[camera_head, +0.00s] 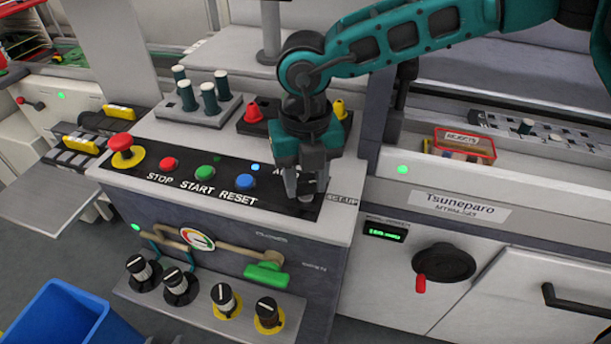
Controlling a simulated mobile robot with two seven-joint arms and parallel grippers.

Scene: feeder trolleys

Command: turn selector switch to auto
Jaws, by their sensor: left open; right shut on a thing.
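The selector switch (307,198) is at the right end of the black control panel (222,200). My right gripper (305,183) reaches down from above and is shut on its knob. The fingers hide most of the knob, so I cannot tell which way it points. The AUTO label is mostly covered by the gripper; only its first part shows. My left gripper is not in view.
Along the panel are a red emergency stop (122,146) and the STOP (168,164), START (205,173) and RESET (244,182) buttons. A green-handled valve (268,275) and several black knobs are below. A blue bin (62,318) is at lower left.

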